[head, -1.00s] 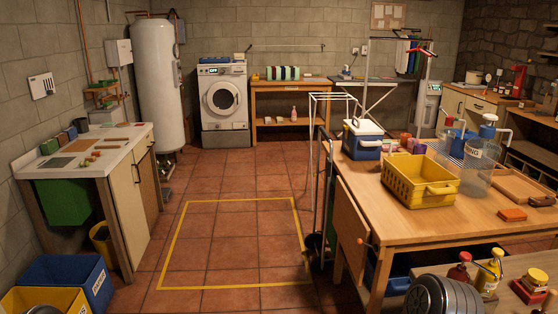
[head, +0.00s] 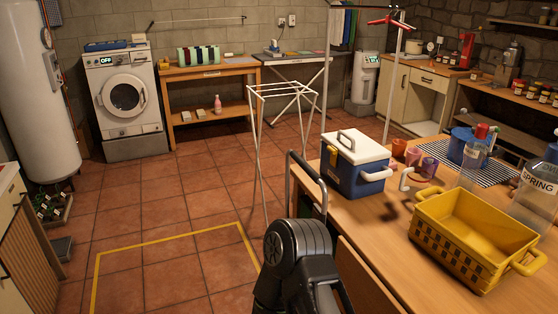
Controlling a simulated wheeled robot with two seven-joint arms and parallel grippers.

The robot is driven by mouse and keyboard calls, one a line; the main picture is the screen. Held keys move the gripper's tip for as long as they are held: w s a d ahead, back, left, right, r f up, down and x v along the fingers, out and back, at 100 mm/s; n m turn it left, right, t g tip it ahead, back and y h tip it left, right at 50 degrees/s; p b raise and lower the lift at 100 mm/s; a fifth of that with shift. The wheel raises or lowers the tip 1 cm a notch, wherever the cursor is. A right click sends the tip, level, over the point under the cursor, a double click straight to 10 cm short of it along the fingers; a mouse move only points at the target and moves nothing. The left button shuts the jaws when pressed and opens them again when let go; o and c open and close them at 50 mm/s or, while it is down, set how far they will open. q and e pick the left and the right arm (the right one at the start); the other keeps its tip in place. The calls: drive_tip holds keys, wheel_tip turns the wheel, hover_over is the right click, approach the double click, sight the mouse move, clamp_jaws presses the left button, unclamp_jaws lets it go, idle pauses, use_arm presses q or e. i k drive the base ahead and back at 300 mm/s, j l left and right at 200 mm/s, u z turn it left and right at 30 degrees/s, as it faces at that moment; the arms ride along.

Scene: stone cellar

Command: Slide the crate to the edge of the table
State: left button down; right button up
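The yellow crate (head: 446,236) stands upright on the wooden table (head: 378,232) at the right of the head view. It has woven-look walls and a handle at each end, and its inside looks empty. Bare tabletop lies between it and the table's left edge. A dark rounded link of my arm shows at the bottom middle, left of the table and apart from the crate. Neither of my grippers shows, and nothing is seen touching the crate.
A blue cooler with a white lid (head: 356,165) stands behind the crate near the table's left edge. Small cups (head: 414,157), a drying rack (head: 497,172) and clear bottles (head: 536,190) are behind and right. A white folding rack (head: 283,90) stands on the floor left of the table.

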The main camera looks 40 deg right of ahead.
sight(480, 243)
drive_tip(key=i, duration=0.95)
drive_tip(key=z, duration=4.1)
